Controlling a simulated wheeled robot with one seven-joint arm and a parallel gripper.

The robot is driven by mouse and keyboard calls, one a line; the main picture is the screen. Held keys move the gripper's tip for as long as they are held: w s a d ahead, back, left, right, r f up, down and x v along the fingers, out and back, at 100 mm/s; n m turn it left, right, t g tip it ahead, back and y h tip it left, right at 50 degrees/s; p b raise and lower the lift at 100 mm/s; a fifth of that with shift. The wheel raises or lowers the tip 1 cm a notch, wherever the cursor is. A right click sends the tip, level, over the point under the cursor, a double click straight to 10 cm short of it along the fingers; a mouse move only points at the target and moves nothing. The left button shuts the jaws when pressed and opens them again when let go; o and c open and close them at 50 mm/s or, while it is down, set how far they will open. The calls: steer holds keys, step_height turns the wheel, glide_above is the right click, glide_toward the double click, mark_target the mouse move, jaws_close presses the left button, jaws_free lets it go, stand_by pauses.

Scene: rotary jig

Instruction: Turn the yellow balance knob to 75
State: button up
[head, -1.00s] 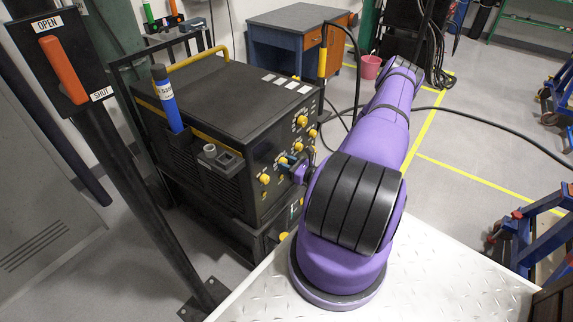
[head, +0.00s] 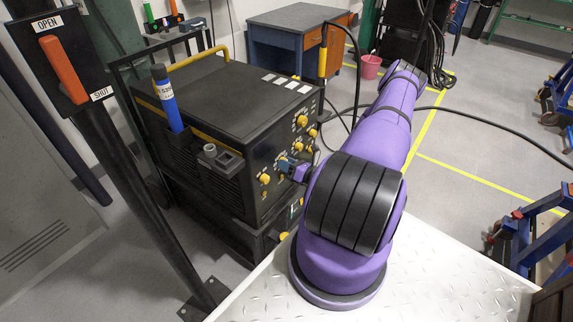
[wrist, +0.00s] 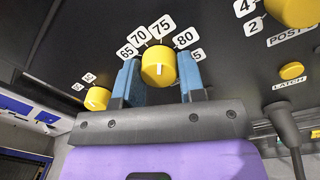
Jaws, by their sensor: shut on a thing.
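The yellow balance knob (wrist: 158,62) sits on the dark front panel in the wrist view, below an arc of white number tags including 65, 70, 75 and 80. The 75 tag (wrist: 161,25) is almost straight above the knob. A faint line on the knob runs roughly toward the tags, but I cannot tell its exact reading. My gripper (wrist: 159,78) has one blue finger on each side of the knob and is shut on it. In the head view my gripper (head: 285,165) is at the panel and hides the knob.
The black machine (head: 225,95) carries other yellow knobs, such as the upper one (head: 302,121). In the wrist view, a larger yellow knob (wrist: 292,10) and a latch button (wrist: 291,71) are at the right. A smaller yellow knob (wrist: 97,98) is at the left.

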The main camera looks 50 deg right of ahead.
steer(key=o, duration=0.9)
steer(key=s, duration=0.3)
steer(key=s+d, duration=0.1)
steer(key=s, duration=0.6)
steer(key=shift+s+d+f, duration=0.15)
steer(key=shift+s+f, duration=0.05)
steer(key=shift+s, duration=0.2)
